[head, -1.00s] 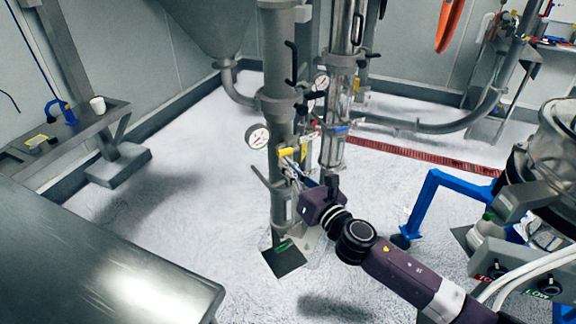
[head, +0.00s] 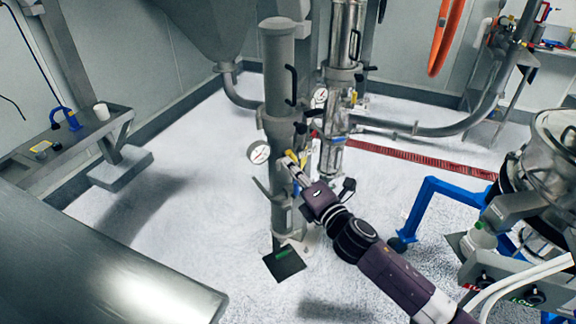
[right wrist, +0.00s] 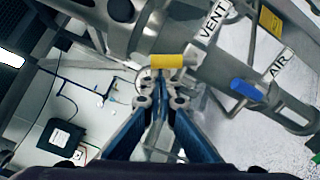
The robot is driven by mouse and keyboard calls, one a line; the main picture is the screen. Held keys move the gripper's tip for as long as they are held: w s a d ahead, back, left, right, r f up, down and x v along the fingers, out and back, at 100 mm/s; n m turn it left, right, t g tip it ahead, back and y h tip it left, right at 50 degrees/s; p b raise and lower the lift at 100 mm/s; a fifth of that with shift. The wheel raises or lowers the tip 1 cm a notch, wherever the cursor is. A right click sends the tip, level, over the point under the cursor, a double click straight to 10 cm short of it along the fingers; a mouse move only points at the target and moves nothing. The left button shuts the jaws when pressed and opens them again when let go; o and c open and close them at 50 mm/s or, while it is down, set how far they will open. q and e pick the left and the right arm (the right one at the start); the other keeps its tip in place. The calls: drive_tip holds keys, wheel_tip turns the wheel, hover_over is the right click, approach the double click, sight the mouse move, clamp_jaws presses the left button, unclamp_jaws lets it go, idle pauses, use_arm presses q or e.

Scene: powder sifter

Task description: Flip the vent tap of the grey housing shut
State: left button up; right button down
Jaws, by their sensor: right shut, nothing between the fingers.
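The grey housing (head: 279,85) is an upright pipe in the middle of the head view. It also shows in the right wrist view (right wrist: 190,28), running diagonally, with a VENT label (right wrist: 213,22). The vent tap has a yellow handle (right wrist: 172,61) beside that label, lying roughly crosswise in the wrist picture. My right gripper (right wrist: 159,88) is shut and empty, its fingertips just below the yellow handle in that view. Whether they touch it I cannot tell. In the head view the right gripper (head: 289,162) is at the housing and partly covers the tap. My left gripper is not in view.
An AIR label (right wrist: 280,62) and a blue handle (right wrist: 246,89) sit farther along the housing. A round gauge (head: 259,152) sticks out left of the housing. A clear column (head: 334,125) stands close on its right.

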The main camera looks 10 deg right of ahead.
drive_tip(key=m, duration=0.1)
drive_tip(key=d+r+m+p, duration=0.1)
drive_tip(key=m, duration=0.1)
drive_tip(key=shift+w+d+r+m+p, duration=0.15)
drive_tip(key=shift+w+m+p, duration=0.15)
drive_tip(key=shift+m, duration=0.1)
drive_tip(key=shift+d, duration=0.15)
drive_tip(key=shift+d+r, duration=0.1)
drive_tip(key=shift+d, duration=0.05)
idle(0.4)
drive_tip(key=shift+s+d, duration=0.1)
drive_tip(key=shift+s, duration=0.3)
drive_tip(key=v, duration=1.1)
drive_tip(key=shift+r, duration=0.1)
